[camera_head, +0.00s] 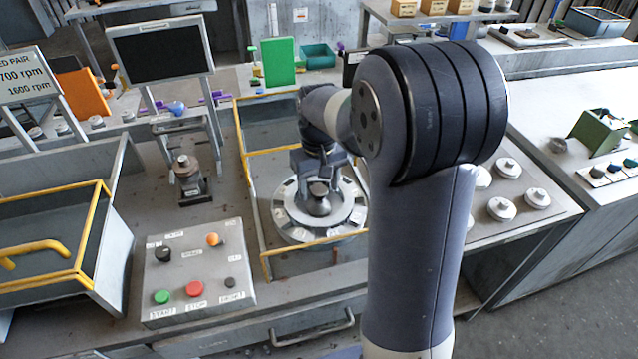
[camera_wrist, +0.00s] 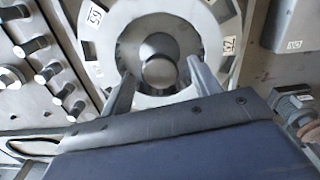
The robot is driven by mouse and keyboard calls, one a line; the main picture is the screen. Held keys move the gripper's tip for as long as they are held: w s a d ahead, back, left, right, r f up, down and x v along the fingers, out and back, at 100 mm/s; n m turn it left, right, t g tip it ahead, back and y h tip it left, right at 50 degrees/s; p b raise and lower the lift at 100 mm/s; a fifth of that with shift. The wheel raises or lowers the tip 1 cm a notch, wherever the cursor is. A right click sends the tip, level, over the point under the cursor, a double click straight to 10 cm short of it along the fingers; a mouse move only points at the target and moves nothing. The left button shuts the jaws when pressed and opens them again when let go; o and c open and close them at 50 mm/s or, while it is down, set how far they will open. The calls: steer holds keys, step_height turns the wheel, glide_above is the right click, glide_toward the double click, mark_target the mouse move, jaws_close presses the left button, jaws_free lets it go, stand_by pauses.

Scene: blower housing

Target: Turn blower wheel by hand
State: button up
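The blower wheel (camera_head: 291,228) is a pale grey disc with dark slots and small labels around its rim. It lies flat inside a yellow-edged housing (camera_head: 312,243). A dark round hub (camera_head: 319,205) stands at its centre. The wheel (camera_wrist: 196,15) and the hub (camera_wrist: 159,70) also show in the wrist view. My gripper (camera_head: 319,178) is above the wheel, close to the hub and pointing down. In the wrist view my gripper (camera_wrist: 160,78) is open, with one finger on each side of the hub. A gap shows between each finger and the hub.
A control box (camera_head: 200,272) with green and red buttons stands front left of the housing. A small fixture (camera_head: 187,178) stands left of it, and another yellow-edged bin (camera_head: 50,235) at far left. Round grey parts (camera_head: 502,208) sit on a plate to the right.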

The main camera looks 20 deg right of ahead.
mark_target(319, 189)
step_height(319, 189, up, 11)
stand_by(0.7)
steer(key=shift+f, duration=0.15)
step_height(319, 189, down, 11)
steer(key=shift+s+r, duration=0.1)
steer(key=shift+r, duration=0.05)
steer(key=shift+m, duration=1.1)
